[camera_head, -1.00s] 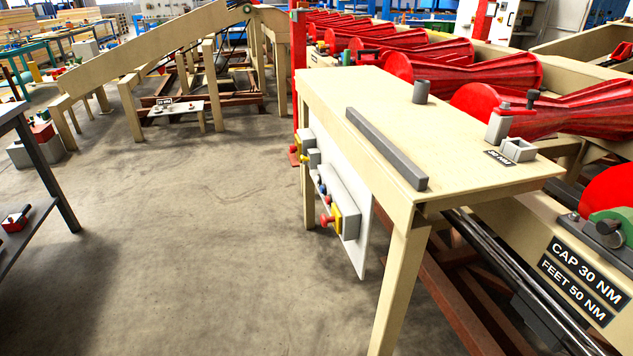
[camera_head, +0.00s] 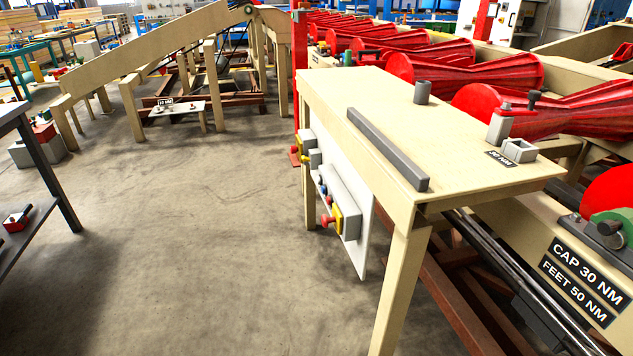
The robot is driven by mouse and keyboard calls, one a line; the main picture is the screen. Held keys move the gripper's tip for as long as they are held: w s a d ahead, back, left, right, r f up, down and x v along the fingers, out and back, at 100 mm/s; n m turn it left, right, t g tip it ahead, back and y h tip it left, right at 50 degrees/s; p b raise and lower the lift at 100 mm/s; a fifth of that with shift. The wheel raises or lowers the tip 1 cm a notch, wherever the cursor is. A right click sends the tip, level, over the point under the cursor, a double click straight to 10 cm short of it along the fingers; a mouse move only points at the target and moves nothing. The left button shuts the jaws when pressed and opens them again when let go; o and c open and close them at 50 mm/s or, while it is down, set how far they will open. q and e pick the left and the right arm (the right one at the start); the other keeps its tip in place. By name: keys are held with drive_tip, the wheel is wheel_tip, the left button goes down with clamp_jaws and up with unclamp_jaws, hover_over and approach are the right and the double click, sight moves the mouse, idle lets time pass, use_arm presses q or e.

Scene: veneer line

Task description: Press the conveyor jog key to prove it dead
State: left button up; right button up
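A grey control box (camera_head: 340,193) is fixed to a white panel (camera_head: 363,248) on the left side of a cream bench. It carries small blue buttons (camera_head: 323,187) and a red mushroom button (camera_head: 327,222) on a yellow plate (camera_head: 338,219). Smaller grey boxes with red and yellow knobs (camera_head: 309,146) sit further back on the same side. The keys are seen edge-on, so I cannot tell which one is the conveyor jog key. Neither of my grippers is in the picture.
The cream bench top (camera_head: 450,130) bears a grey bar (camera_head: 388,149), a grey cylinder (camera_head: 422,91) and a "50 NM" label (camera_head: 500,158). Red rollers (camera_head: 490,75) lie behind it. A dark shelf (camera_head: 28,225) stands at left. The concrete floor (camera_head: 200,230) between is clear.

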use_arm(q)
clamp_jaws()
idle(1.4)
